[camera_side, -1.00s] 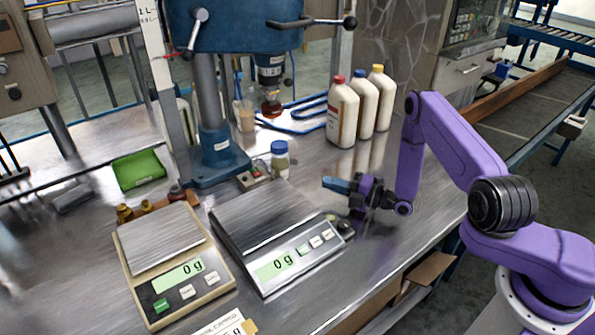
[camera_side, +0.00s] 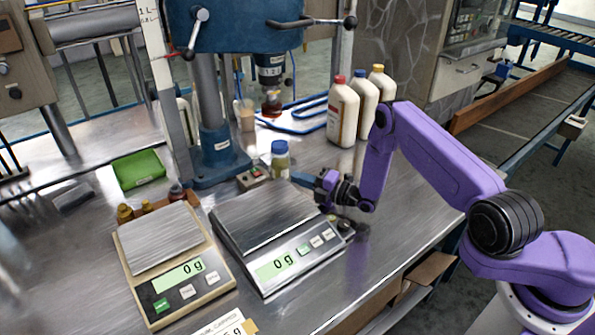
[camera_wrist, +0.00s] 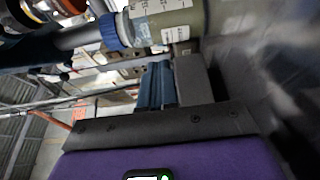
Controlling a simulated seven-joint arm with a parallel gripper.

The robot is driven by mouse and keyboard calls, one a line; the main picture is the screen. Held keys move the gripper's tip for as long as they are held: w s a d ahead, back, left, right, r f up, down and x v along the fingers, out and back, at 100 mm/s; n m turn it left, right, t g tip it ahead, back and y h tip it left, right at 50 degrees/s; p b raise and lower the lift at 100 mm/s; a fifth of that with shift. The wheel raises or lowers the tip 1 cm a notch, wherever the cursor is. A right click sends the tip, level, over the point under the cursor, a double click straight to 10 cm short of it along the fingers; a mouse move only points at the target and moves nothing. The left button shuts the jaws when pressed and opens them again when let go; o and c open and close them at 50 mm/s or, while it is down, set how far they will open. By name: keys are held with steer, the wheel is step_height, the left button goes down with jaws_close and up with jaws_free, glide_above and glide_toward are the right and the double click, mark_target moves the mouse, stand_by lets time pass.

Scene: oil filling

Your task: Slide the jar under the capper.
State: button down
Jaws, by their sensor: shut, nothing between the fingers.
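The jar (camera_side: 280,164) has a blue lid and a pale label over olive contents. It stands upright on the bench in front of the capper (camera_side: 270,75), a blue column machine with a red-tipped head above the bench. My gripper (camera_side: 297,177) is shut and empty, low over the bench, with its tips close to the jar's right side. I cannot tell if they touch. In the wrist view the jar (camera_wrist: 178,20) lies sideways across the top, just beyond the shut blue fingers (camera_wrist: 157,84).
Two scales, a silver one (camera_side: 262,219) and a beige one (camera_side: 164,240), stand at the front, both reading 0 g. A small control box (camera_side: 252,178) sits left of the jar. White bottles (camera_side: 343,112) stand behind right.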

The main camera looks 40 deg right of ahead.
mark_target(287, 167)
steer(key=shift+w+d, duration=0.35)
steer(key=shift+w, duration=0.55)
steer(key=shift+w+d, duration=0.35)
steer(key=shift+w, duration=0.55)
